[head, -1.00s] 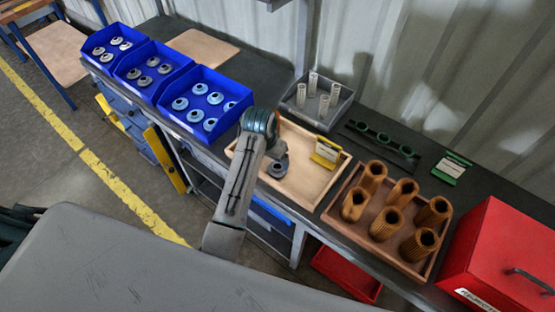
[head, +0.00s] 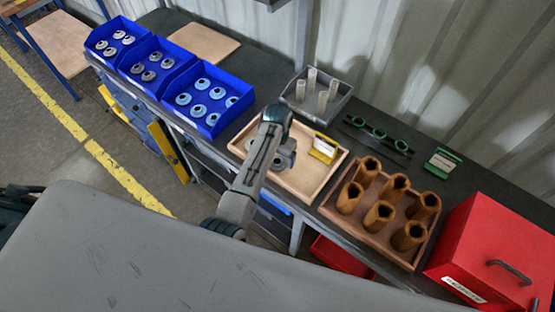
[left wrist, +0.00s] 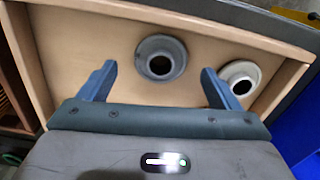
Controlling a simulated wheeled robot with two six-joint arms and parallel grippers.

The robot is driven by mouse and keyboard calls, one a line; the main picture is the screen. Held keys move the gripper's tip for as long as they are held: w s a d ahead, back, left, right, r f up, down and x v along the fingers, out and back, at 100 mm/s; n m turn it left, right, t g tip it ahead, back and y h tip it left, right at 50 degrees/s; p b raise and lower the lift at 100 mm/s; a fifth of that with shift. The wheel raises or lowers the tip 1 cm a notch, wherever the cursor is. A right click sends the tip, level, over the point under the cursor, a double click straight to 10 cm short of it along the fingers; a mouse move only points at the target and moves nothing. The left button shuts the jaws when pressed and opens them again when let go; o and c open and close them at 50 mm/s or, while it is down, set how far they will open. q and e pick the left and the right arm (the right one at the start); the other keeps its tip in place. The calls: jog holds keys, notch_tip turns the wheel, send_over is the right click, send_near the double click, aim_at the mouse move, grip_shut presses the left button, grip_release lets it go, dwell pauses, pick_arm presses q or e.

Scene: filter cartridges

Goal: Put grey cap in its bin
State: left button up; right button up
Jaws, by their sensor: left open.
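A grey cap (left wrist: 161,58) with a dark centre hole lies in the wooden tray (left wrist: 100,25). A paler cap (left wrist: 240,80) lies to its right in the left wrist view, partly behind a finger. My left gripper (left wrist: 158,72) is open and empty, its two fingers on either side of the grey cap and apart from it. In the head view my arm largely hides the caps and the gripper over the wooden tray (head: 300,190). Three blue bins stand at the left: the far one (head: 96,55), the middle one (head: 133,82) and the near one (head: 185,118), each holding several ring-shaped caps.
A yellow card holder (head: 323,149) stands in the tray's right part. A grey bin with pale tubes (head: 318,92) is behind. A brown tray of pleated cartridges (head: 383,208) and a red box (head: 500,250) are to the right. A green rack (head: 378,134) lies behind them.

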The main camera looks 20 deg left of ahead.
pick_arm(q)
jog(key=shift+f, duration=1.1)
jog(key=c, duration=1.2)
jog(key=shift+o, duration=0.2)
